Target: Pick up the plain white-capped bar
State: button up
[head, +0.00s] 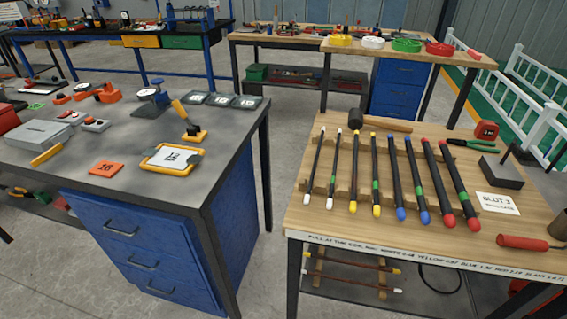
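Two thin white-capped bars lie side by side at the left end of a row of bars on the wooden table (275,218). The leftmost white-capped bar (314,165) looks plain dark. Another thin bar with pale caps (350,287) lies on the low shelf under the table. My gripper is not in view.
Right of them lie yellow-capped (354,175), blue-capped (395,180) and red-capped bars (438,185), some green-banded. A mallet (385,125) lies behind. A grey workbench (100,180) stands left, with floor between.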

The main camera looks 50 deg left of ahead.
aim_at(307, 198)
jog(key=u, duration=0.35)
jog(key=k, duration=0.45)
jog(key=u, duration=1.45)
jog(key=i, duration=1.4)
jog(key=z, duration=0.55)
